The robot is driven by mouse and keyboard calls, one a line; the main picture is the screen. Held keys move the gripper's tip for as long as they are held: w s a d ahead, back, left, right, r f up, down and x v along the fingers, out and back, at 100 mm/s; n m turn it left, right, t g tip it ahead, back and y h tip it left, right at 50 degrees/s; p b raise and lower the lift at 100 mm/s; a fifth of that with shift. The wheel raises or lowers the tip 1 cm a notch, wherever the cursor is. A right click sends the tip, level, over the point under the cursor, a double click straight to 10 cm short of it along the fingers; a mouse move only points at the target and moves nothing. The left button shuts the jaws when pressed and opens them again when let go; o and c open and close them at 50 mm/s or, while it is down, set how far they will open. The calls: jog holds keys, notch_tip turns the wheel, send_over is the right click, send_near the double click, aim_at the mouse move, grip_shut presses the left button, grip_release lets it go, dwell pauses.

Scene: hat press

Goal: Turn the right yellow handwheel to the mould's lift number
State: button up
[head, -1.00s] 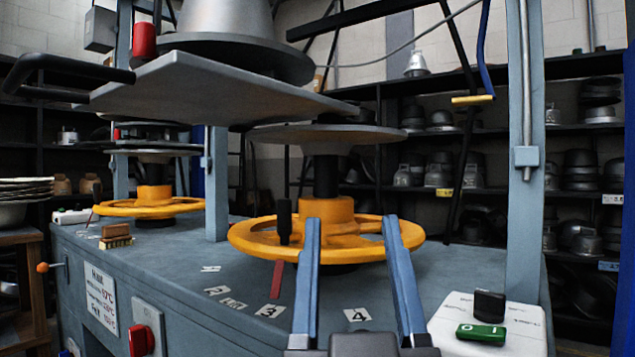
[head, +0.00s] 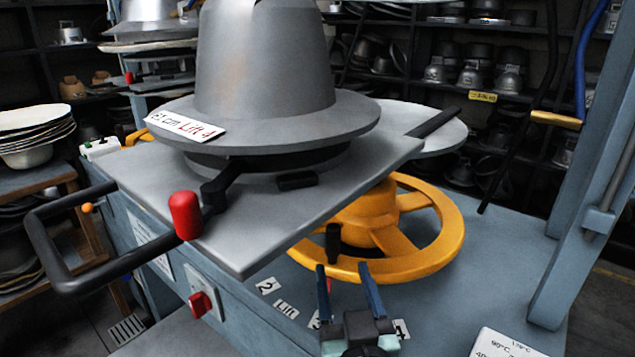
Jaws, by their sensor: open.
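The right yellow handwheel (head: 440,252) lies flat on the press bench, partly under the grey plate. Its upright black knob (head: 333,243) stands at the near left rim. Number cards lie in front of the wheel: 2 (head: 268,286), a "Lift" card (head: 286,309), 3, mostly covered by my gripper, and 4 (head: 401,328). My gripper (head: 343,268) is open, its fingertips just below the knob in the picture; I cannot tell their depth or contact. The red pointer is mostly hidden.
The plate (head: 240,240) with its black handle (head: 55,240) and red knob (head: 186,215) overhangs the wheel's left side. A blue-grey post (head: 590,200) stands at the right. A red switch (head: 200,303) is on the bench front.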

jog(key=w+a, duration=0.2)
jog(key=w, duration=1.1)
grip_shut()
jog(key=shift+f, duration=0.1)
dwell(1.2)
